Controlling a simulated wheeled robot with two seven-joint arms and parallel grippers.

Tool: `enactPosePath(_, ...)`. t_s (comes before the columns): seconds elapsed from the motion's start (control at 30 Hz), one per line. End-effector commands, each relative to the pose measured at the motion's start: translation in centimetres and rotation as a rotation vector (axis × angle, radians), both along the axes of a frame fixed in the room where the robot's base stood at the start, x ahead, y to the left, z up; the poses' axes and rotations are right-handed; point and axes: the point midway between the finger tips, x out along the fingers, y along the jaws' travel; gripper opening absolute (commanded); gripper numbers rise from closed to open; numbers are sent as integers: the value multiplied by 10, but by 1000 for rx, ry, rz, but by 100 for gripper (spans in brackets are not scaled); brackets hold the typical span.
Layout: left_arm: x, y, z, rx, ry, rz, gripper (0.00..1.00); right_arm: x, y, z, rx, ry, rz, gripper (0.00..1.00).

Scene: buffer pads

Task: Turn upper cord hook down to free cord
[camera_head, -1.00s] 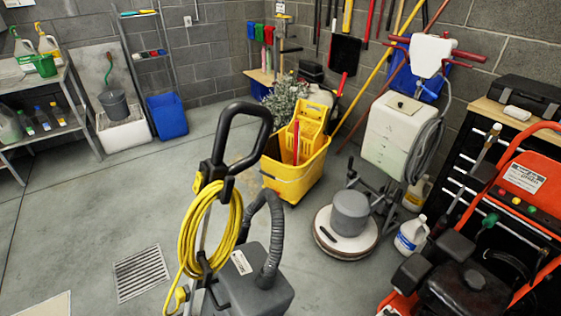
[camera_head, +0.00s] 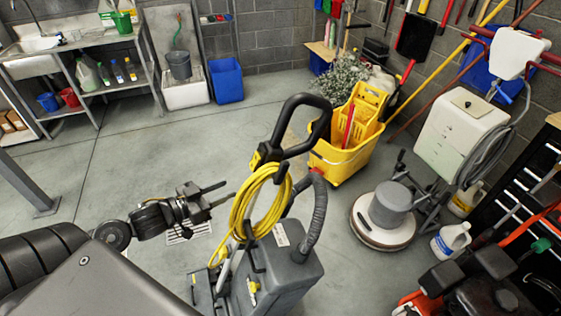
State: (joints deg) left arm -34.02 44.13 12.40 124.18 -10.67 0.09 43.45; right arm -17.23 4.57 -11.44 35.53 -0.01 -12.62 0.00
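A grey and black floor machine (camera_head: 285,270) stands upright in the middle, with a black loop handle (camera_head: 302,100) on top. A yellow cord (camera_head: 240,215) hangs in a long coil along its handle post. The upper cord hook (camera_head: 262,155) is a small black piece with a yellow part below the loop handle, at the top of the coil. Its exact turn is too small to tell. My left gripper (camera_head: 229,190) is left of the coil, below hook height in the picture. Its two dark fingers are apart with nothing visible between them. My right gripper is out of view.
A yellow mop bucket (camera_head: 340,158) stands behind the machine, and a floor polisher (camera_head: 385,215) stands to the right. An orange machine (camera_head: 530,240) is at the lower right. A shelf bench (camera_head: 110,90) stands at the back left.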

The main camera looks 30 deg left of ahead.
Motion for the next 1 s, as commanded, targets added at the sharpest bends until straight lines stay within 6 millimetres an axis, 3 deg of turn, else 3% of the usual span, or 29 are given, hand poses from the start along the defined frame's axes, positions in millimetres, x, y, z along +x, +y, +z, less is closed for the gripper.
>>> enactPosePath(0.03,-7,-23,38,-10,-39,-77,36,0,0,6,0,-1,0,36)
enactPosePath(0.1,-19,-49,76,-30,-78,-165,36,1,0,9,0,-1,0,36)
enactPosePath(0.2,-36,-77,110,-48,-109,-259,36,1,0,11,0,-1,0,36)
enactPosePath(0.3,-46,-92,127,-59,-124,-310,36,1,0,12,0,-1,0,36)
enactPosePath(0.63,-44,-100,133,-64,-131,-324,36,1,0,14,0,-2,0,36)
enactPosePath(1.0,-10,-130,135,-66,-133,-324,36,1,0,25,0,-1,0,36)
